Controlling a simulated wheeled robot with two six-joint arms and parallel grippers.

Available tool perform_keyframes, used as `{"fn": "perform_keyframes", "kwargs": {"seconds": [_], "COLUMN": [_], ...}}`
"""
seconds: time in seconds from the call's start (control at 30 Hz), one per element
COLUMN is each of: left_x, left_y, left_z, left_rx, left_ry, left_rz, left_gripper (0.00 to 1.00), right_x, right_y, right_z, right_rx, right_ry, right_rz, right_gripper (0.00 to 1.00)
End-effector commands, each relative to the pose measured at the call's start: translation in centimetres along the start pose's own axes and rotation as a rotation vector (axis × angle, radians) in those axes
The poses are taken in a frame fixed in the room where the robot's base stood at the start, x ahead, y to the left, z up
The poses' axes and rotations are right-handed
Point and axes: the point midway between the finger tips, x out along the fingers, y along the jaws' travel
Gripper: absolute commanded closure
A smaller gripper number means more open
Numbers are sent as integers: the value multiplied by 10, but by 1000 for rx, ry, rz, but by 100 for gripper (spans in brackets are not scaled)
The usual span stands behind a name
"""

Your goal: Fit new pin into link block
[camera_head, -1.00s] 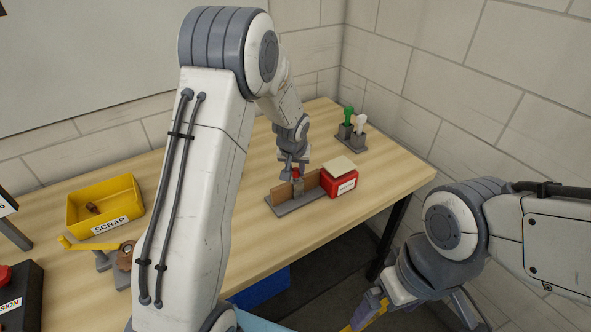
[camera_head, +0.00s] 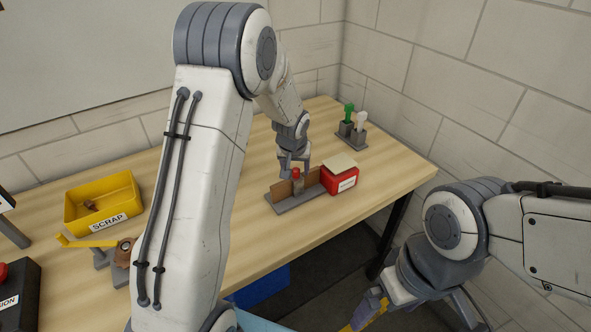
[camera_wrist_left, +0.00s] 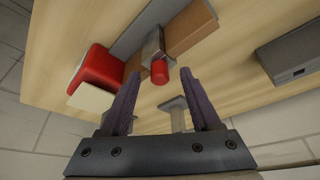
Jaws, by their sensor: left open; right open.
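A grey block with a red-capped pin (camera_head: 296,174) stands on a low grey base (camera_head: 285,204) with a brown back wall. In the left wrist view the red cap (camera_wrist_left: 159,72) is round and sits at the end of the grey block (camera_wrist_left: 153,47). My left gripper (camera_head: 296,170) is open just above it; in the wrist view the cap lies ahead of and between the spread fingers, with gaps on both sides. I cannot tell how deep the pin sits. My right gripper (camera_head: 415,318) is open at the lower edge, away from the table.
A red box (camera_head: 339,181) with a pale top stands right of the base. A grey holder (camera_head: 350,137) with a green and a white handle is behind it. A yellow scrap bin (camera_head: 105,203) with a brown piece is at left, near a yellow-handled fixture (camera_head: 88,242).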

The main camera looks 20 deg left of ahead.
Motion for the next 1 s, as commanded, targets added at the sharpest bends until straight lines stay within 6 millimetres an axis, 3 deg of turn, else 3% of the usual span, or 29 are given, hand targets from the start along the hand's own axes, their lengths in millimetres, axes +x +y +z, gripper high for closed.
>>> {"fn": "perform_keyframes", "kwargs": {"seconds": [0.3,0.5,1.0], "left_x": [-60,-88,-97], "left_y": [0,0,0], "left_z": [-1,0,0], "left_rx": [1,1,2], "left_ry": [6,3,0], "left_rz": [1,1,1], "left_gripper": [37,37,37], "right_x": [10,13,13], "right_y": [1,1,1], "right_z": [0,1,1], "right_rx": [0,0,0], "right_ry": [0,0,0], "right_rz": [0,0,0], "right_gripper": [0,0,0]}}
